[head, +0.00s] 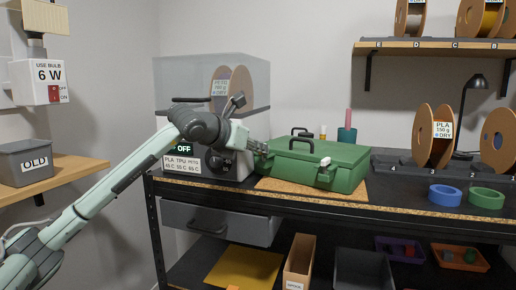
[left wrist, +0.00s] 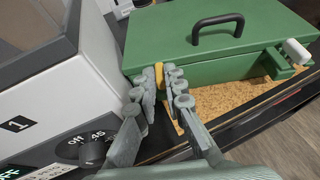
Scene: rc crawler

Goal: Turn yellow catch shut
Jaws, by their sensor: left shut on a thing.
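A green case (head: 318,166) with a dark handle sits closed on the bench; it also fills the top of the left wrist view (left wrist: 220,62). The yellow catch (left wrist: 159,76) is at the case's left front corner, upright, between my left fingertips. In the head view the catch is hidden by my gripper. My left gripper (head: 260,148) reaches the case's left end from the left; its fingers (left wrist: 166,88) are shut on the yellow catch. A white catch (left wrist: 297,51) is at the case's other front end, also seen in the head view (head: 325,162). My right gripper is not in view.
A filament dryer (head: 212,85) with a clear cover stands left of the case, close to my left gripper. The case rests on a cork mat (head: 275,187). Blue (head: 445,195) and green (head: 487,198) rings lie to the right. A drawer (head: 218,222) is below the bench.

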